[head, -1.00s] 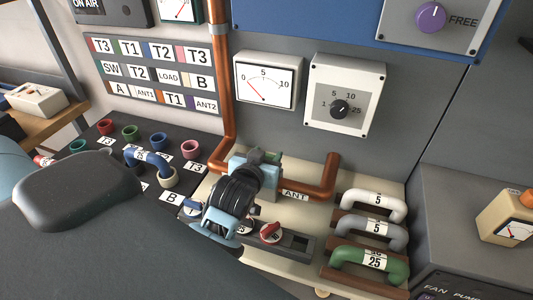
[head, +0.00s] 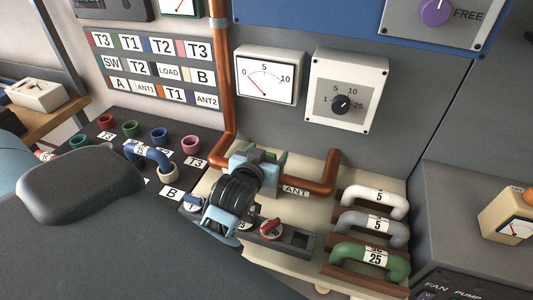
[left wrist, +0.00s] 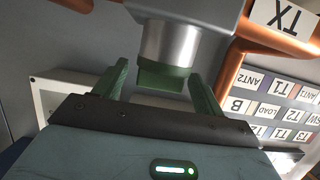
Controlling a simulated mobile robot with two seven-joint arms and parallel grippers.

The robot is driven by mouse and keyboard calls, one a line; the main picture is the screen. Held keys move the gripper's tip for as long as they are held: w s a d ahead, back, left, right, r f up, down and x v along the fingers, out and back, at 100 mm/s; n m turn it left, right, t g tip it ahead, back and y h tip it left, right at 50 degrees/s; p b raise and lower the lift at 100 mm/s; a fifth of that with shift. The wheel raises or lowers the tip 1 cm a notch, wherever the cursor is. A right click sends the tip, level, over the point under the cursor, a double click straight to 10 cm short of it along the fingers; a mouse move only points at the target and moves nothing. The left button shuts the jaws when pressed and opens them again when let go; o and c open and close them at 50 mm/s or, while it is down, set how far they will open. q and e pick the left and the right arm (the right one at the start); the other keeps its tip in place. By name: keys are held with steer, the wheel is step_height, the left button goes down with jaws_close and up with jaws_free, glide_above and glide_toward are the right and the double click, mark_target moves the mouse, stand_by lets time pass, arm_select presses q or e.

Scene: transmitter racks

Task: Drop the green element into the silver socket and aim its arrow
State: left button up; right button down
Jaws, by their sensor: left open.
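In the left wrist view a silver socket (left wrist: 168,42) shows as a bright metal cylinder below a grey body. The green element (left wrist: 163,78) sticks out of its end toward my gripper and appears seated in it. My left gripper (left wrist: 159,74) is open, with one green finger on each side of the element and gaps between. The element's arrow cannot be seen. My right gripper is not in view.
Copper pipe (head: 320,184) with an ANT tag runs beside the gripper. White, grey and green (head: 372,260) U-shaped links lie at right. A meter (head: 267,76) and a dial box (head: 345,92) hang behind.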

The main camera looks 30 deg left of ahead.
arm_select(q)
steer(key=v, duration=0.7)
steer(key=shift+s+d, duration=0.15)
steer(key=shift+s, duration=0.2)
stand_by(0.4)
